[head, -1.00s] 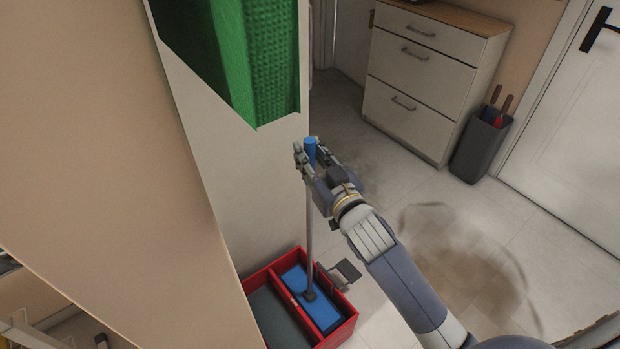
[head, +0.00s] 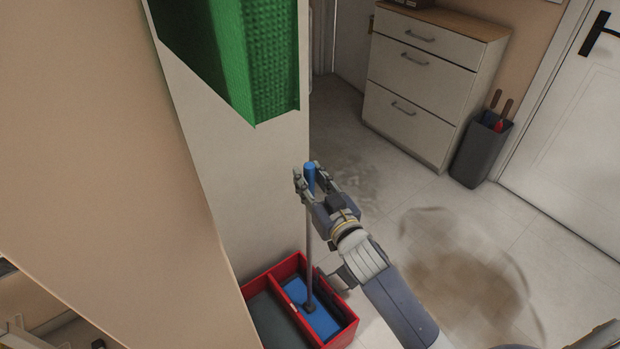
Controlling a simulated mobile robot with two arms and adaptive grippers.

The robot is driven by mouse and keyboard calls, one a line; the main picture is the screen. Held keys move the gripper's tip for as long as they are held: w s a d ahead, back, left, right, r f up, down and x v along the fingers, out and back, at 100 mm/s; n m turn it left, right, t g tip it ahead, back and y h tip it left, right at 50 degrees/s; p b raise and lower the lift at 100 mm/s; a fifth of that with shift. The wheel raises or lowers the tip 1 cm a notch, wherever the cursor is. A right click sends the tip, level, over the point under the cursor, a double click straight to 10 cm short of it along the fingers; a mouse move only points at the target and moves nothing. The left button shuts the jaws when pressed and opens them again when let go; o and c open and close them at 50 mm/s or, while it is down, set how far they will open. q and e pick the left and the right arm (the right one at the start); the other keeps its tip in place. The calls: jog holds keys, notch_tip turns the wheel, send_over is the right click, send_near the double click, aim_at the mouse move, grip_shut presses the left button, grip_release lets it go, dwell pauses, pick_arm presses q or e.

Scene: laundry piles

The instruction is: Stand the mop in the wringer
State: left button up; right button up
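The mop stands almost upright, with a blue grip end (head: 310,178) on top and a thin grey handle (head: 308,235) below. My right gripper (head: 312,182) has its fingers on both sides of the blue end and appears shut on it. The mop's small dark foot (head: 309,308) is inside the right, blue-bottomed compartment (head: 322,322) of a red box (head: 344,335) on the floor. Which part is the wringer is unclear; whether the foot touches the bottom cannot be told. My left gripper is not in view.
A pale wall panel (head: 235,185) and a green textured block (head: 262,70) stand close left of the mop. A drawer cabinet (head: 425,85) and a dark bin (head: 481,152) stand behind. A brown stain (head: 460,280) marks the open floor at right.

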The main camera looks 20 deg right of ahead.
jog(key=shift+o, duration=0.6)
jog(key=shift+r, duration=0.25)
jog(key=s+d, duration=0.1)
jog(key=s, duration=1.1)
jog(key=shift+d+b, duration=0.4)
